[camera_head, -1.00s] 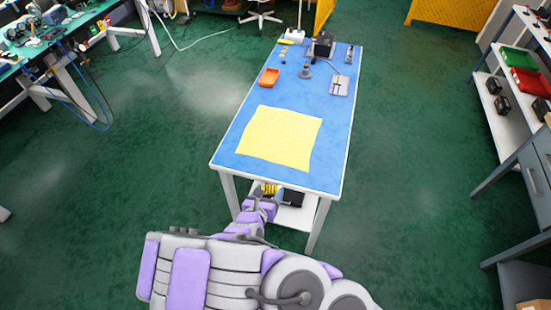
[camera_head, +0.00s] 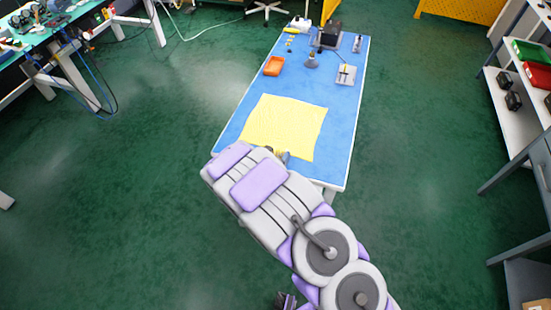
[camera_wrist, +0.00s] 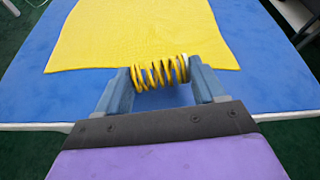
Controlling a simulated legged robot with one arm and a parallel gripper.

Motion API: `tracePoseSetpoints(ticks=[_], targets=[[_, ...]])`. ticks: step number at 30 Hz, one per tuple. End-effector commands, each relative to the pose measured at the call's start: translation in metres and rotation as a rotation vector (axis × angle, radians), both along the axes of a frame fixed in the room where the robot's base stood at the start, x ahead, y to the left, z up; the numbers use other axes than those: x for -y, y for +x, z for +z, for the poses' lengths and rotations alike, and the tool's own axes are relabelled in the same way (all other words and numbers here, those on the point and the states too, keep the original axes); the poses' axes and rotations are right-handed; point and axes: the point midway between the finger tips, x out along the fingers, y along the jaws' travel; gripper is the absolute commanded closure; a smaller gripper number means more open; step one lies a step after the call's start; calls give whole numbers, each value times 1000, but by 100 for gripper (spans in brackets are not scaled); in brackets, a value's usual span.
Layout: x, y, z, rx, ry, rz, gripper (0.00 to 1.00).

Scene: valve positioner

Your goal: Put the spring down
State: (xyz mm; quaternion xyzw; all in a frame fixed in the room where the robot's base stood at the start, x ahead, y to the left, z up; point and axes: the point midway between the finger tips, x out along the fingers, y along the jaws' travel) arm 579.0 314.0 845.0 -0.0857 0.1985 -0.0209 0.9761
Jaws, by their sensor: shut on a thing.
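A yellow coil spring (camera_wrist: 159,72) is held lengthwise between the two fingers of my gripper (camera_wrist: 160,76) in the wrist view. The fingers press on its two ends. The spring shows over the blue mat near the table's front edge; its height above the mat is hard to tell. A yellow cloth (camera_head: 283,127) lies flat on the blue-topped table (camera_head: 331,160), and its near edge lies just beyond the spring in the wrist view (camera_wrist: 140,30). In the head view my arm hides the spring and most of my gripper.
An orange tray (camera_head: 274,66) stands beyond the cloth. A grey plate with a small part (camera_head: 346,75), a small stand (camera_head: 312,61) and a dark device (camera_head: 329,37) are farther back. The blue surface right of the cloth is clear. Shelving (camera_head: 515,115) stands at the right.

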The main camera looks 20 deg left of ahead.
Motion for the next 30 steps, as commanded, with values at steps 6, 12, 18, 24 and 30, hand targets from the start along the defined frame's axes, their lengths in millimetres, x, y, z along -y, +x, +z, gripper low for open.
tracePoseSetpoints(ticks=[6, 12, 18, 24, 30], targets=[[-1, 0, -8, 1, -1, 1, 75], [-2, 0, -8, 1, -1, 2, 24], [-2, 0, -8, 1, -1, 1, 5], [-1, 0, -8, 1, 0, 0, 5], [-4, -11, -3, 0, -2, 4, 5]])
